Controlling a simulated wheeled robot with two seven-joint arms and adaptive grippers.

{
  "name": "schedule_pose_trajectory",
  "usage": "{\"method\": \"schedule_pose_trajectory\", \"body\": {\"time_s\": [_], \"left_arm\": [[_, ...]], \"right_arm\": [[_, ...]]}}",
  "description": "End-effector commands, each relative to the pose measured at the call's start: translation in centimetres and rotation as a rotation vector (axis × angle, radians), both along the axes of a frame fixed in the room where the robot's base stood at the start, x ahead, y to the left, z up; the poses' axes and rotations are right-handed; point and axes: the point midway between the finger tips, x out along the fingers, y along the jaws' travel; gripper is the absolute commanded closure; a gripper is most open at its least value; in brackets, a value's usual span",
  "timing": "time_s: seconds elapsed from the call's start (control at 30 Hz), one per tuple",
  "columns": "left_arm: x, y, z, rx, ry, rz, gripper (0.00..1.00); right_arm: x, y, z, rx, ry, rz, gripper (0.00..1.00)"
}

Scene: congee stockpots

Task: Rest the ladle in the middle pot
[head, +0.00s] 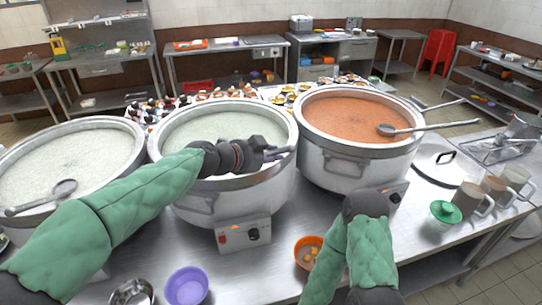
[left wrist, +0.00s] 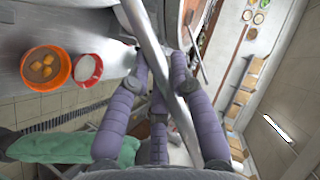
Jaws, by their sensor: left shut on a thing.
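The middle pot (head: 222,190) is a wide steel stockpot filled with pale, speckled congee (head: 215,125). My left gripper (head: 280,153) reaches over its right front rim. In the left wrist view the fingers (left wrist: 165,85) are closed around a long metal rod, which looks like the ladle's handle (left wrist: 150,45). The ladle's bowl is not clearly visible, so I cannot tell whether it touches the congee. My right arm is bent at the front of the counter, and its gripper is out of the head view.
The left pot (head: 128,128) holds pale congee and another ladle (head: 62,190). The right pot (head: 335,160) holds orange congee and a ladle (head: 390,130). An orange bowl (head: 300,251), a purple bowl (head: 187,288) and several mugs (head: 470,198) stand on the steel counter.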

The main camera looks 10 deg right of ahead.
Motion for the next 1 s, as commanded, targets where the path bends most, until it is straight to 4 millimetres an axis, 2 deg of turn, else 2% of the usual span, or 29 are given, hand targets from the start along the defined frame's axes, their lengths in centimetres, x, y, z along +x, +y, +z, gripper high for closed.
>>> {"method": "schedule_pose_trajectory", "body": {"time_s": [1.0], "left_arm": [[0.01,0.03,-0.19,-0.001,-0.002,0.000,1.00]], "right_arm": [[0.00,0.00,-0.90,0.000,0.000,0.000,0.60]]}}
